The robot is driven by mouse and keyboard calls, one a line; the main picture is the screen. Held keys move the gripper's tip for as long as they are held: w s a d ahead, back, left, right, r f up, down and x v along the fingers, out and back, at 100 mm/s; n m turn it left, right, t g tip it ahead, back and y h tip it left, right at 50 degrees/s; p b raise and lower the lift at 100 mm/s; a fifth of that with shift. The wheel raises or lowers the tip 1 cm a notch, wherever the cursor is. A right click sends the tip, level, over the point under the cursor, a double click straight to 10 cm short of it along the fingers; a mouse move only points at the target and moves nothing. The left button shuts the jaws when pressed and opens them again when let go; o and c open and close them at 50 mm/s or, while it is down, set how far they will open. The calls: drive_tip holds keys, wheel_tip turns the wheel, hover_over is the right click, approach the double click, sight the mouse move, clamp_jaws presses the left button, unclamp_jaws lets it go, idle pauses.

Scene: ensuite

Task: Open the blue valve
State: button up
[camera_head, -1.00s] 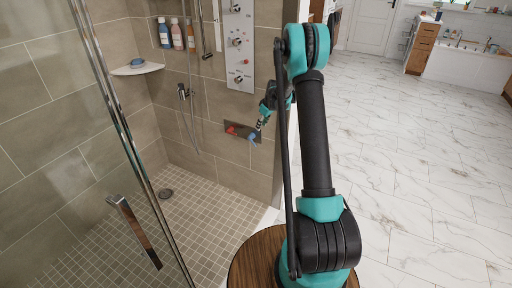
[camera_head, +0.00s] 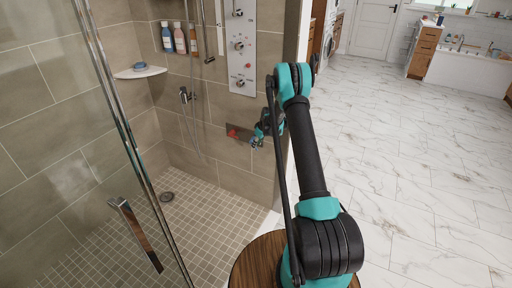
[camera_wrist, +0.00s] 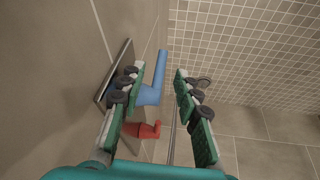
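The blue valve (camera_wrist: 152,88) is a bent lever on a metal wall plate (camera_wrist: 116,72). In the wrist view its handle rises between the fingers of my gripper (camera_wrist: 159,78). The fingers stand apart on either side; the left finger is close to the lever, and I cannot tell whether it touches. The red valve (camera_wrist: 146,130) sits on the same plate, nearer the palm. In the head view my gripper (camera_head: 257,142) is at the right end of the plate and largely hides the blue valve. The red valve (camera_head: 232,133) shows to its left.
The shower panel (camera_head: 242,60) with its knobs is on the wall above. A glass door with a handle (camera_head: 136,234) stands in front at left. A corner shelf (camera_head: 140,72) and several bottles (camera_head: 179,38) are further up. The tiled shower floor (camera_head: 205,205) is clear.

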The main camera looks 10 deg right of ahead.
drive_tip(key=shift+x, duration=1.25)
clamp_jaws()
